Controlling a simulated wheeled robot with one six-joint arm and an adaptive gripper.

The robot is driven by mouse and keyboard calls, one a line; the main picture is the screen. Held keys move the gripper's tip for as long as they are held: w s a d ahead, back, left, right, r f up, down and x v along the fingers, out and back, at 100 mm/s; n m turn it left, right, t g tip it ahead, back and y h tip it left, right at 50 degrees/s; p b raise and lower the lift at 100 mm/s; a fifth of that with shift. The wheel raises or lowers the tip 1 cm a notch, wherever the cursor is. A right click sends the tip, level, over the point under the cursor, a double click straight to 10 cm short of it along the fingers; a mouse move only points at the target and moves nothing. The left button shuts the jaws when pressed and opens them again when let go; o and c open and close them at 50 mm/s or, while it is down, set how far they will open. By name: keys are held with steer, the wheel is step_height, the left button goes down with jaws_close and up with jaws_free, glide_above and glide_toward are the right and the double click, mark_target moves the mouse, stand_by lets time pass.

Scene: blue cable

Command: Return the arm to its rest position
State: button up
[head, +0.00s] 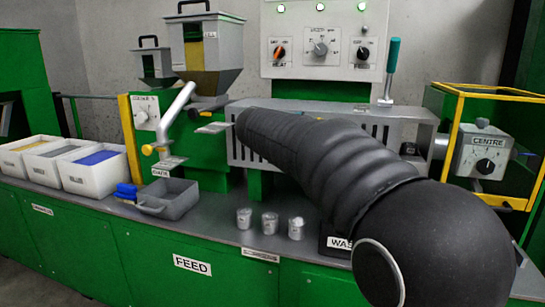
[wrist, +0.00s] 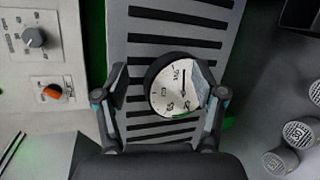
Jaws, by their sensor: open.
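My black-sleeved arm (head: 330,165) reaches from the lower right across the front of the slotted grey barrel housing (head: 390,132) in the head view. Its far end points left, and my gripper is hidden there. In the wrist view my gripper (wrist: 160,72) is open. Its two fingers stand apart on either side of a round white-faced dial gauge (wrist: 172,90) with a black rim, seen in front of the slotted panel (wrist: 185,28). The right finger overlaps the gauge's right edge in the picture; I cannot tell how near it is.
The control panel (head: 345,72) and a green-handled lever (head: 391,68) stand behind the arm. A yellow-framed guard (head: 447,130) stands at right. Metal cups (head: 269,223), a grey tray (head: 170,200) and white bins (head: 92,172) sit along the bench. The bench below the arm is partly hidden.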

steer(key=s+d+f+m+g+y, duration=0.2)
steer(key=s+f+m+g, duration=0.1)
steer(key=s+f, duration=0.45)
steer(key=s+d+f+m+g+y, duration=0.2)
steer(key=s+f+m, duration=0.1)
steer(key=s+f, duration=0.5)
steer(key=s+d+f+m+y, duration=0.1)
steer(key=s+f+m+y, duration=0.1)
steer(key=s, duration=1.1)
steer(key=s+d+f+m+g+y, duration=0.1)
steer(key=s+f+m, duration=0.4)
steer(key=s, duration=0.8)
steer(key=shift+s+d+m+g+y, duration=0.3)
steer(key=shift+d+m+y, duration=0.2)
steer(key=shift+d+y, duration=0.15)
steer(key=shift+f, duration=0.1)
